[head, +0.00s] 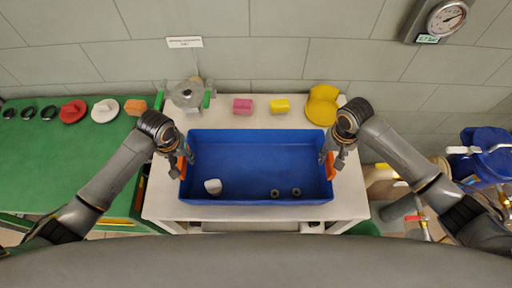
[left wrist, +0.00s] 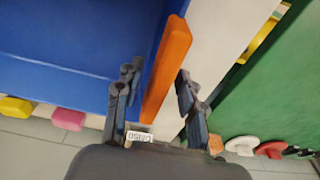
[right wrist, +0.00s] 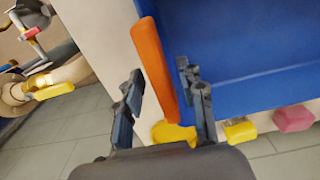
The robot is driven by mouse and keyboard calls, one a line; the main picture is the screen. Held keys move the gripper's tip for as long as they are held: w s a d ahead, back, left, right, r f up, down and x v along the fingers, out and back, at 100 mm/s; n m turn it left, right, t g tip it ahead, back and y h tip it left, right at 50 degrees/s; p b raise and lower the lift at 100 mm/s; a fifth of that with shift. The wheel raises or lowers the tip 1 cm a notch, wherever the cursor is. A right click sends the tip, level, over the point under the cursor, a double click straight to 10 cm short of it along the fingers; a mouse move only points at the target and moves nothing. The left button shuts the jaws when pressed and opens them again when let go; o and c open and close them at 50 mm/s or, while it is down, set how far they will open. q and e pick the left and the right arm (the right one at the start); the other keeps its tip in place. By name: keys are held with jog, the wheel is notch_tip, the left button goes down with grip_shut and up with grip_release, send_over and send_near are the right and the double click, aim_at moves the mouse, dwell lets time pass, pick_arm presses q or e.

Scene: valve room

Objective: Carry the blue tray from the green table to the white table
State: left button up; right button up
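The blue tray (head: 258,150) sits on the white table (head: 160,200), in the middle of the head view. It holds a white piece (head: 212,186) and two small dark rings (head: 285,192). Its left orange handle (left wrist: 167,70) lies between the spread fingers of my left gripper (left wrist: 157,85), with gaps showing. Its right orange handle (right wrist: 153,65) lies between the spread fingers of my right gripper (right wrist: 160,88), also with gaps. Both grippers look open. The green table (head: 60,165) is at the left.
Along the white table's back edge stand a grey valve part (head: 187,95), a pink block (head: 242,105), a yellow block (head: 280,106) and a yellow piece (head: 322,105). Discs and rings lie on the green table. A blue drum (head: 487,150) and pipes stand at the right.

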jog(key=shift+r, duration=0.2)
pick_arm(q)
notch_tip(320, 180, up, 12)
jog(key=s, duration=0.1)
jog(key=shift+s, duration=0.2)
pick_arm(e)
notch_tip(320, 180, up, 12)
jog(key=shift+f, duration=0.15)
pick_arm(q)
jog(key=shift+f, duration=0.1)
pick_arm(e)
jog(key=shift+f, duration=0.1)
dwell(0.3)
